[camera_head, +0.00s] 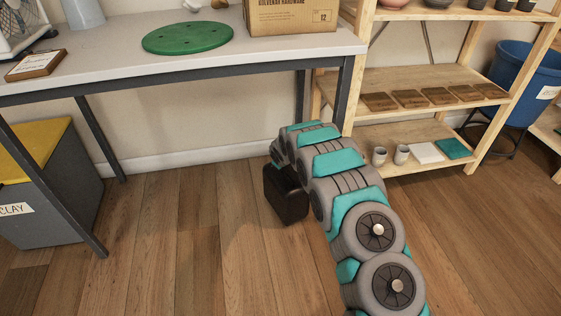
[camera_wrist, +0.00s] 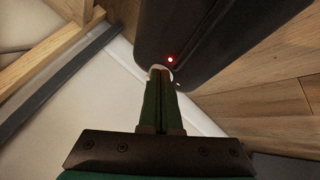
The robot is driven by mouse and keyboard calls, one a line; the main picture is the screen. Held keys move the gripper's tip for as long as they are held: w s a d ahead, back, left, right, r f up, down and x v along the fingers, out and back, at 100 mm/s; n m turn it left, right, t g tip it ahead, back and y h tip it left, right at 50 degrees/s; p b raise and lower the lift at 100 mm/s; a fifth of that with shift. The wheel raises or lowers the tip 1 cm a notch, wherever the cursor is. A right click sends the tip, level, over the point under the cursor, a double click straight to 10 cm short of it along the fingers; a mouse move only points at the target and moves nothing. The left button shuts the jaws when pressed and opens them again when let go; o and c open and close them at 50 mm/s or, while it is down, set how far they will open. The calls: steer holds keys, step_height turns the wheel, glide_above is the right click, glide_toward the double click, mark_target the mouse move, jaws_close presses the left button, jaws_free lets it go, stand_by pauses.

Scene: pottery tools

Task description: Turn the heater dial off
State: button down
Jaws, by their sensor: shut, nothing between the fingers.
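The dark heater (camera_head: 285,195) stands on the wooden floor beside my arm in the head view. In the wrist view its dark body (camera_wrist: 225,40) fills the upper right, with a small red light (camera_wrist: 170,60) lit near its edge. A pale rounded piece (camera_wrist: 158,71), which looks like the dial, shows at the tips of my gripper (camera_wrist: 161,84). My gripper is shut, with its green fingers together and pointing at that piece. I cannot tell whether they touch it. In the head view my gripper is hidden behind my arm and the heater.
A grey-topped table (camera_head: 280,48) stands on the left, with its dark leg close to my arm. Wooden shelving (camera_head: 435,72) with cups stands at the right. A grey bin with a yellow lid (camera_head: 40,150) is under the table. The floor (camera_head: 190,230) left of the heater is clear.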

steer(key=shift+d+r+p, duration=0.1)
steer(key=shift+r+p, duration=0.05)
steer(key=shift+p, duration=0.25)
steer(key=shift+w+d+r+p, duration=0.1)
steer(key=shift+w+d+p, duration=0.15)
steer(key=shift+p, duration=0.35)
steer(key=shift+w+d+p, duration=0.35)
steer(key=shift+w+d+f+p, duration=0.3)
steer(key=shift+f, duration=0.1)
